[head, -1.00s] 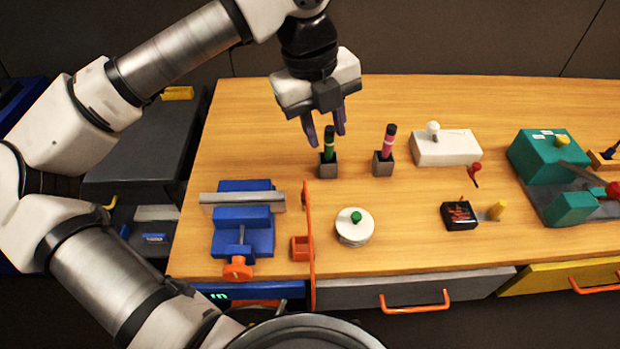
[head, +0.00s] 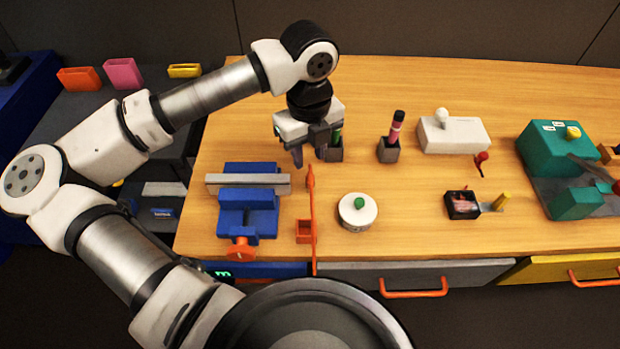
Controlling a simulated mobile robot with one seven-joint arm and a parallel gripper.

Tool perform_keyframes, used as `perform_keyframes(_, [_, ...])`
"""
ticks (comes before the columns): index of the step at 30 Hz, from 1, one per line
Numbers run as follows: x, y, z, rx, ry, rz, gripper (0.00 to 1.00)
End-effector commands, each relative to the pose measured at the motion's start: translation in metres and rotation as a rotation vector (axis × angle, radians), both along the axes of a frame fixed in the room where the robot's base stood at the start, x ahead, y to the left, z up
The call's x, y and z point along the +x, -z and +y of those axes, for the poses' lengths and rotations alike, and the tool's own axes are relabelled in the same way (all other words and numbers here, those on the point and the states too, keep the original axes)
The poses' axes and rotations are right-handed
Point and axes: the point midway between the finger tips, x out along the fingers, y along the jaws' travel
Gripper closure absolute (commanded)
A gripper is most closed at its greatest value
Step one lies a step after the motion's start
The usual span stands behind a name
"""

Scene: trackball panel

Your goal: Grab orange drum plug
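I cannot make out an orange drum plug for certain. The orange parts in view are a small orange box (head: 305,231) joined to a thin upright orange panel (head: 311,205), and the orange knob (head: 240,249) of the blue vise (head: 248,215). My gripper (head: 310,157) points down, above and behind the vise. Its fingers look apart, with nothing seen between them. It partly covers a green marker (head: 337,138) in a grey holder (head: 334,155). I cannot tell whether it touches either.
A white round container (head: 357,214) with a green knob stands right of the panel. A pink marker (head: 396,128), a white switch box (head: 453,136), a small black box (head: 462,205) and a teal machine (head: 558,150) stand further right.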

Motion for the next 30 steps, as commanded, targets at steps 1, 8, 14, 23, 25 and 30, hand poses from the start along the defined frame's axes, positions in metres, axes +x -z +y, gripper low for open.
perform_keyframes(1, [-0.001,0.004,-0.001,-0.003,0.002,0.004,0.68])
perform_keyframes(8, [-0.001,0.033,-0.002,-0.002,0.001,0.001,0.68])
perform_keyframes(14, [0.0,0.036,-0.002,0.0,0.001,0.0,0.68])
perform_keyframes(23, [-0.001,0.036,-0.002,0.0,0.0,0.0,1.0])
perform_keyframes(25, [-0.001,0.036,-0.002,0.0,0.0,0.0,1.0])
perform_keyframes(30, [-0.001,0.036,-0.002,0.0,0.0,0.0,1.0])
